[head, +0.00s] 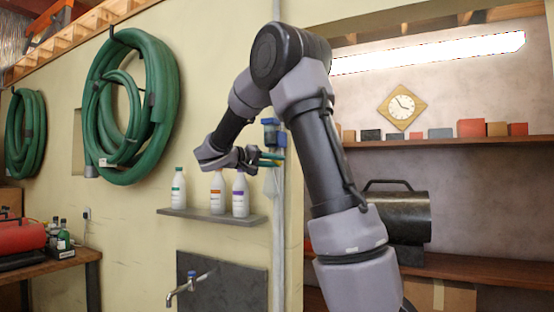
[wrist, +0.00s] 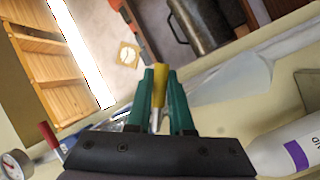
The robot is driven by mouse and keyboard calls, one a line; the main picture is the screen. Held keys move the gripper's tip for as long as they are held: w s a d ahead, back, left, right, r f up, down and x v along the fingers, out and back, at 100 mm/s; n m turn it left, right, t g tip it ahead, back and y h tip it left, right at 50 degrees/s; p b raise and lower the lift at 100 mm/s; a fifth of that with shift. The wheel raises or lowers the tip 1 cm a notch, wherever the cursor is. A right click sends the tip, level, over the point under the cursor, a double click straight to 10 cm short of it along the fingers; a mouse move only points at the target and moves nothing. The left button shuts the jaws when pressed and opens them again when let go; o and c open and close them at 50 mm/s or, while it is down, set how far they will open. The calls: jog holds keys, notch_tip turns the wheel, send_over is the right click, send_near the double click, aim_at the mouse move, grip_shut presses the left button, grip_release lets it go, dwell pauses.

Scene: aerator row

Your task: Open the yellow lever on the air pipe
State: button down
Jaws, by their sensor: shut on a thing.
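The yellow lever (wrist: 160,82) stands between the two green fingers of my gripper (wrist: 160,100) in the wrist view. The fingers are closed against its sides. In the head view my gripper (head: 271,158) is at the pale upright pipe (head: 280,225), just below a blue fitting (head: 271,124). The lever cannot be made out there, as the fingers and wrist cover that spot. How far the lever is turned cannot be told.
Several white bottles stand on a small shelf (head: 212,217) just below my gripper; the purple-labelled bottle (head: 240,195) is closest. It also shows in the wrist view (wrist: 290,148). A red handle (wrist: 47,134) and a gauge (wrist: 15,164) are at the wrist view's left.

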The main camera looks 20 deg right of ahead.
jog(key=m, duration=0.1)
jog(key=m+y, duration=0.1)
jog(key=f+m, duration=0.1)
jog(key=shift+w+a+f+y, duration=0.1)
jog(key=shift+w+a+y, duration=0.2)
jog(key=shift+w+y, duration=0.1)
jog(key=shift+w+a+f+m+t+y, duration=0.2)
jog(key=shift+w+a+m+t+y, duration=0.25)
jog(key=shift+m, duration=0.45)
jog(key=shift+w+a+f+m+t+y, duration=0.25)
jog(key=shift+m+y, duration=0.35)
jog(key=shift+m, duration=0.3)
jog(key=shift+w+a+f+m+t+y, duration=0.1)
jog(key=shift+w+a+m+t+y, duration=0.35)
jog(key=shift+m, duration=0.45)
jog(key=shift+d, duration=0.2)
jog(key=c, duration=0.8)
grip_release()
jog(key=shift+r, duration=0.1)
jog(key=v, duration=1)
jog(key=shift+s+a+r, duration=0.15)
jog(key=shift+a+r, duration=0.1)
jog(key=shift+a, duration=0.05)
